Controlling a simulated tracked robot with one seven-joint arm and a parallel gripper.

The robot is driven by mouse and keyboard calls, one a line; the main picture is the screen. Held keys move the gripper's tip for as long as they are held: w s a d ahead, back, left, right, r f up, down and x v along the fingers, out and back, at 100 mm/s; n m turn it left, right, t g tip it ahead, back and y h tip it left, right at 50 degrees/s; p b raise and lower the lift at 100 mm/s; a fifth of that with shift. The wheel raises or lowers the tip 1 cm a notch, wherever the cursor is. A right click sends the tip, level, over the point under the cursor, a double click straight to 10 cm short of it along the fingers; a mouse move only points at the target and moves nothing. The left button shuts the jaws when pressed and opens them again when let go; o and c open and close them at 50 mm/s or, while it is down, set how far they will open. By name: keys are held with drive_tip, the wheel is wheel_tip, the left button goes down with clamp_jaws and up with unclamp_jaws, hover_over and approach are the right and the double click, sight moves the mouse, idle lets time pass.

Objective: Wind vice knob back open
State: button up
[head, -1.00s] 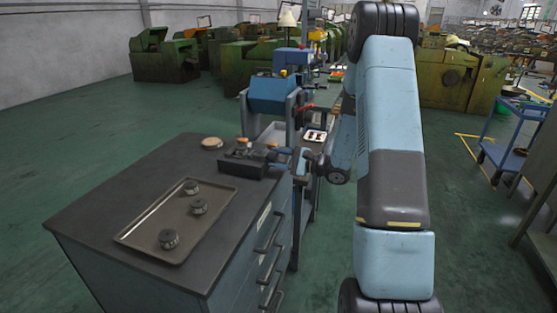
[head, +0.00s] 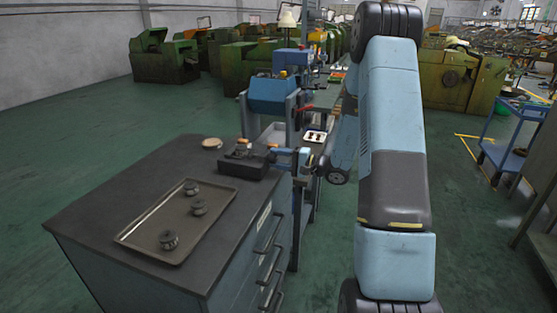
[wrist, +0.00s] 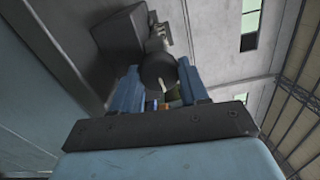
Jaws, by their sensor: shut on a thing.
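The dark vice (head: 245,163) sits at the far right edge of the dark cabinet top, with a small brass-coloured part on it. My gripper (head: 288,153) reaches in from the right at the vice's end. In the wrist view, the two blue fingers of my gripper (wrist: 159,84) stand on either side of the dark round vice knob (wrist: 158,70) and are shut on it. The vice body (wrist: 120,42) shows behind the knob. In the head view the knob is hidden by the fingers, and the gap between the vice jaws is too small to read.
A tray (head: 135,240) with three dark round parts lies on the cabinet top (head: 95,217). A pale round disc (head: 212,143) lies beside the vice. A blue bench machine (head: 272,95) stands just behind the cabinet. Green floor is open to the left.

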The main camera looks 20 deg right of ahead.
drive_tip(key=shift+s+f, duration=0.15)
drive_tip(key=shift+f, duration=0.1)
drive_tip(key=o, duration=1)
drive_tip(key=shift+r, duration=0.1)
drive_tip(key=shift+o, duration=0.2)
drive_tip(key=shift+d, duration=0.1)
drive_tip(key=v, duration=1.3)
drive_tip(key=shift+d, duration=0.25)
drive_tip(key=shift+s, duration=0.15)
